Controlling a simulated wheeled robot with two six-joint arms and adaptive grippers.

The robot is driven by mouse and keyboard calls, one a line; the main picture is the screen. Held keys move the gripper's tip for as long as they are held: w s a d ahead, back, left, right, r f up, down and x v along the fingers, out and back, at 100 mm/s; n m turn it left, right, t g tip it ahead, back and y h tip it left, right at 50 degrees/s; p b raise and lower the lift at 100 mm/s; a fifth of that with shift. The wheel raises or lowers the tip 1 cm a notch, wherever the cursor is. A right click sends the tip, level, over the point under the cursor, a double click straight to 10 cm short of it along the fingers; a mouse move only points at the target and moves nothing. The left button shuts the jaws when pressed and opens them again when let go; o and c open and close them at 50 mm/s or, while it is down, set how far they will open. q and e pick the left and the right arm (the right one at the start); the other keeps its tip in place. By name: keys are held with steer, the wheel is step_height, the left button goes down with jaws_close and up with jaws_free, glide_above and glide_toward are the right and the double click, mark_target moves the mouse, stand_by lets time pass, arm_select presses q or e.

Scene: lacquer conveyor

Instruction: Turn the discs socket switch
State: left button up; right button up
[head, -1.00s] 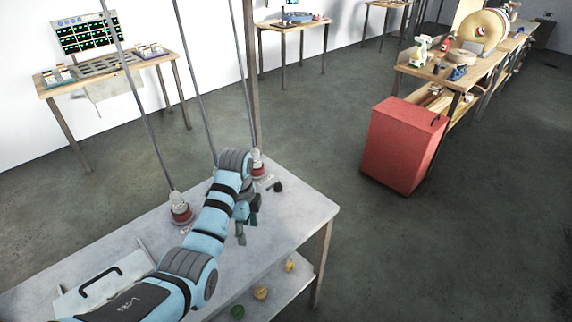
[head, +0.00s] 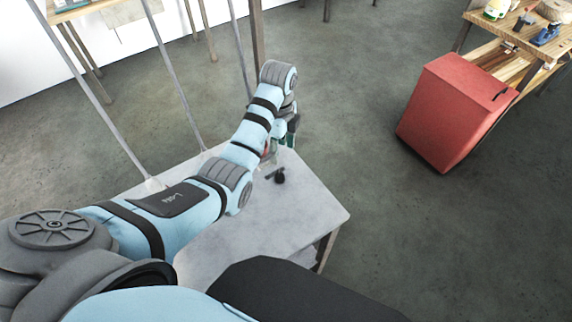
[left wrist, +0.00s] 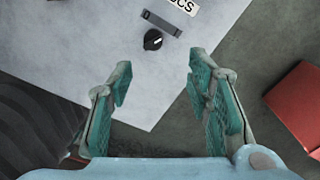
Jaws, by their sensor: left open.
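The discs socket switch (head: 279,177) is a small black knob on the grey table (head: 305,205), near its right end. In the left wrist view, the black round knob (left wrist: 153,40) with a light pointer mark lies beyond my fingertips, beside a grey bar (left wrist: 163,22) and a label (left wrist: 184,5) that reads "CS" at the picture's edge. My left gripper (left wrist: 160,78) is open and empty, with its teal fingers apart. In the head view my left gripper (head: 290,138) is just above and behind the switch, apart from it. My right gripper is not in view.
A red cabinet (head: 455,112) stands on the floor to the right, beside a wooden bench (head: 515,50). Thin poles (head: 170,75) rise along the table's far side. A red-based fitting is mostly hidden behind my left arm. The floor between table and cabinet is clear.

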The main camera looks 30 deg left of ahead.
mark_target(279, 174)
arm_select(q)
steer(key=s+f, duration=0.1)
steer(key=f, duration=0.1)
steer(key=f+b, duration=0.1)
steer(key=f, duration=0.1)
steer(key=s+f, duration=0.1)
steer(key=f, duration=0.2)
steer(key=shift+s+a+b, duration=0.1)
steer(key=shift+s+b, duration=0.25)
steer(key=f, duration=0.1)
steer(key=w+f, duration=0.1)
steer(key=f, duration=0.1)
steer(key=shift+w+b, duration=0.1)
steer(key=shift+b, duration=0.3)
steer(key=shift+w+f, duration=0.5)
steer(key=shift+f, duration=0.2)
steer(key=shift+s, duration=0.1)
steer(key=shift+s+r, duration=0.35)
steer(key=shift+c, duration=0.8)
steer(key=c, duration=0.7)
jaws_close()
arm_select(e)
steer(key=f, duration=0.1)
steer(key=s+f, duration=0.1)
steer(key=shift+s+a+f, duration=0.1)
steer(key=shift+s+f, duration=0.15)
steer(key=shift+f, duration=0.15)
